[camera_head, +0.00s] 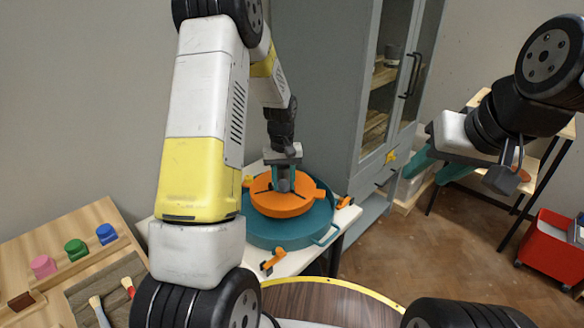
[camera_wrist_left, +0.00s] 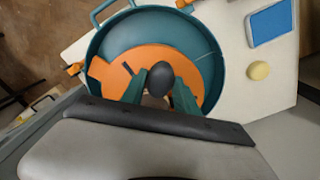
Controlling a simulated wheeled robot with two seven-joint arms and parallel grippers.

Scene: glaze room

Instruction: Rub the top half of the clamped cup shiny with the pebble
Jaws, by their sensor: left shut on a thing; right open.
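My left gripper (camera_head: 285,184) points down over the orange clamp disc (camera_head: 272,204), inside the teal round basin (camera_head: 262,233). In the left wrist view its teal fingers (camera_wrist_left: 159,92) are shut on a dark, smooth, egg-shaped thing, which looks like the pebble (camera_wrist_left: 161,78). The orange disc (camera_wrist_left: 112,72) and basin (camera_wrist_left: 97,48) show beneath it. I cannot make out the clamped cup; the gripper and pebble cover the disc's middle. Whether the pebble touches anything is hidden. My right gripper (camera_head: 424,176) is open and empty, raised at the right, away from the basin.
A white table (camera_wrist_left: 230,85) carries the basin, a yellow ball-like thing (camera_wrist_left: 258,70) and a blue rectangular item (camera_wrist_left: 269,24). Orange clips (camera_head: 272,262) sit at its edge. A wooden rack (camera_head: 80,220) holds coloured knobs and brushes. A grey cabinet (camera_head: 320,80) stands behind; a red bin (camera_head: 550,245) right.

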